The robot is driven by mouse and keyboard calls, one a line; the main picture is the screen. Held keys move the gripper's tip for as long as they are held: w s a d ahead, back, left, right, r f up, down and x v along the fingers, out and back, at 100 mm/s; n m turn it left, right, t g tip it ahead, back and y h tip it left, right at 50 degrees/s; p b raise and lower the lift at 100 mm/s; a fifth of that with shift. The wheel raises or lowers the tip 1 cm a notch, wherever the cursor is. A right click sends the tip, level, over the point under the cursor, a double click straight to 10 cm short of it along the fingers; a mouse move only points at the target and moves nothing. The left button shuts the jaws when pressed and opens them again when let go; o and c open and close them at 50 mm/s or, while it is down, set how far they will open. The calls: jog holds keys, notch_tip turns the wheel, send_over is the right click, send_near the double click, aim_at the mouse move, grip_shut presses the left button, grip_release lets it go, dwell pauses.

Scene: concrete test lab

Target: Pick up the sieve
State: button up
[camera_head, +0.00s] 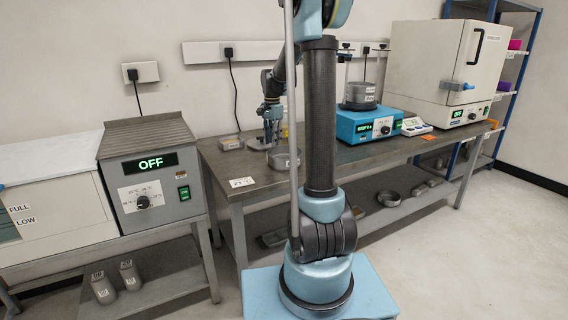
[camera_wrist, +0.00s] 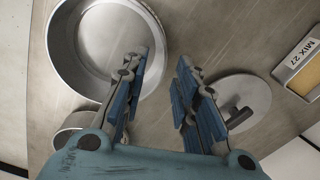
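A wide, round metal vessel with a raised rim, which looks like the sieve, stands on the bench (camera_head: 284,159). It fills the upper left of the wrist view (camera_wrist: 100,42); I cannot tell whether its floor is mesh. My gripper (camera_head: 270,136) is over the bench beside it, pointing down. In the wrist view my gripper (camera_wrist: 163,66) is open with nothing between its fingers. Its left finger overlaps the vessel's right rim in the picture; I cannot tell whether they touch.
A flat metal disc with a dark handle (camera_wrist: 236,98) lies right of the fingers. A tray labelled MIX 27 (camera_wrist: 301,68) is further right. A smaller round metal thing (camera_wrist: 72,128) is partly hidden. A blue shaker (camera_head: 362,126) bears a stack of round metal pieces (camera_head: 360,93).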

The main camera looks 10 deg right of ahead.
aim_at(273, 149)
jog(key=f, duration=0.3)
jog(key=shift+w+d+f, duration=0.15)
jog(key=shift+w+f, duration=0.15)
jog(key=shift+f, duration=0.8)
grip_shut()
